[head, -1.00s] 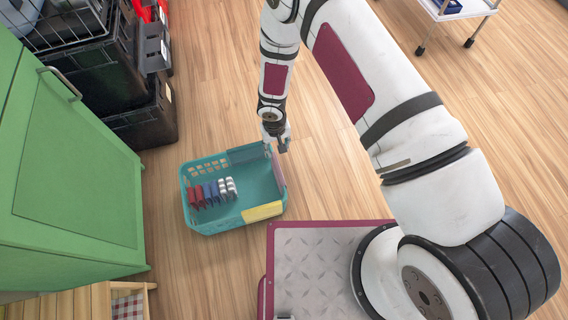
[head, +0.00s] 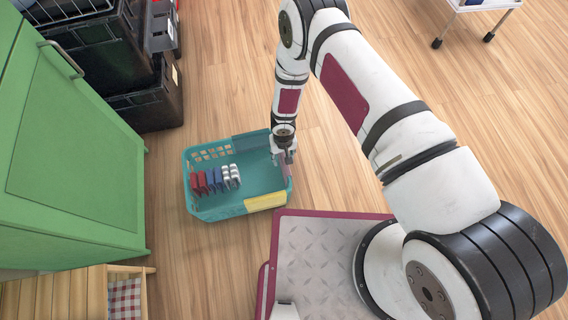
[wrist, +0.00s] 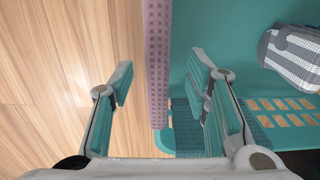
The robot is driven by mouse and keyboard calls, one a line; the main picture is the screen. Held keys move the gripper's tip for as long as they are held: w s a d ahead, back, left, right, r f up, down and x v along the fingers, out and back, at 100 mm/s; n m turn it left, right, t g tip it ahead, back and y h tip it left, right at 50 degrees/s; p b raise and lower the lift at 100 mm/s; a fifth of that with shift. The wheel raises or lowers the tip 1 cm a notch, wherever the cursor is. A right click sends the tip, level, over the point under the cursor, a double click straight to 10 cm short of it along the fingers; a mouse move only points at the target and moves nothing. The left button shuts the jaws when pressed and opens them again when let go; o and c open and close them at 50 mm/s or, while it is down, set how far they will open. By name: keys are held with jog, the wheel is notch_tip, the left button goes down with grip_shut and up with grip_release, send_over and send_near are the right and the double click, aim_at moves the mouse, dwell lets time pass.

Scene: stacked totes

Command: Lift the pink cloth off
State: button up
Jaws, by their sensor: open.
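The pink cloth (head: 286,180) is draped over the right rim of a teal tote (head: 208,214) on the floor. In the wrist view the pink cloth (wrist: 157,60) is a narrow dotted strip along the rim. My gripper (head: 286,158) is above that rim, partly covering the cloth. In the wrist view my gripper (wrist: 160,90) is open, with one finger on each side of the strip. The left finger is over the floor and the right one over the tote's inside. I cannot tell whether either finger touches the cloth.
A yellow cloth (head: 265,201) lies on the tote's front rim and a dark teal one (head: 250,144) on its back rim. Red, blue and white-striped items (head: 231,176) sit inside. A green cabinet (head: 75,150) and black crates (head: 148,105) stand left.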

notch_tip(320, 180, down, 5)
jog(key=shift+d+r+b, duration=0.15)
jog(key=shift+r+b, duration=0.05)
jog(key=shift+b, duration=0.9)
grip_shut()
